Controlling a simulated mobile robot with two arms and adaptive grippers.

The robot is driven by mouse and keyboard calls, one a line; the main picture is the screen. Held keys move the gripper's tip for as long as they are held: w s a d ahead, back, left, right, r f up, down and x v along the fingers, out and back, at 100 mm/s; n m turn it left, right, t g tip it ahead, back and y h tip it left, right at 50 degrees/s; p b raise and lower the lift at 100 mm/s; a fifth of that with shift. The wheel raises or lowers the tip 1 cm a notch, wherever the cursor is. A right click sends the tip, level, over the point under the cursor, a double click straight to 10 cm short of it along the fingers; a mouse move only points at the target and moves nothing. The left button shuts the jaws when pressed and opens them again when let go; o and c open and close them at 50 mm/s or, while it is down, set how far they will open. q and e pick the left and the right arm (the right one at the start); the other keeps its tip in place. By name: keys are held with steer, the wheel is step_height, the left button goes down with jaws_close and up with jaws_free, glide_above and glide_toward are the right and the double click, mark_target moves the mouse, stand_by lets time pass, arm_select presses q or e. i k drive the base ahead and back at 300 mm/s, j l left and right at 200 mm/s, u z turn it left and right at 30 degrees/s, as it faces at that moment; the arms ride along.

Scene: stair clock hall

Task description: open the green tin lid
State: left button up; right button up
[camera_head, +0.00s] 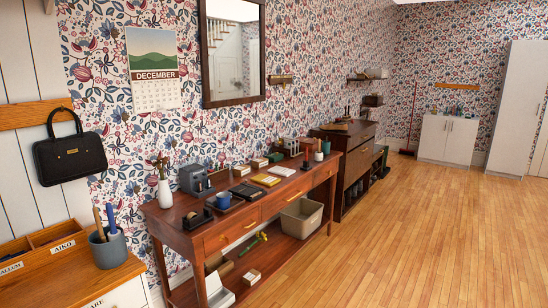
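A small green box-like item (275,157) sits toward the back of the red-brown console table (213,243); it may be the green tin, but it is too small to make out a lid. Small boxes stand close to it. Neither of my grippers is in view.
A wooden desk (66,268) stands at left. The wooden floor (420,235) at right is clear.

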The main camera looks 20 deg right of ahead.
mark_target(274, 156)
steer(key=i+l+z, duration=0.65)
steer(key=i, duration=0.25)
steer(key=i+l+z, duration=0.35)
steer(key=i, duration=0.15)
steer(key=i+z, duration=0.3)
steer(key=i, duration=0.2)
steer(key=i+u, duration=0.2)
steer(key=i, duration=0.25)
steer(key=i+l+u, duration=0.2)
steer(key=i, duration=0.25)
steer(key=i+l+u, duration=0.1)
steer(key=i+u, duration=0.15)
steer(key=i, duration=0.15)
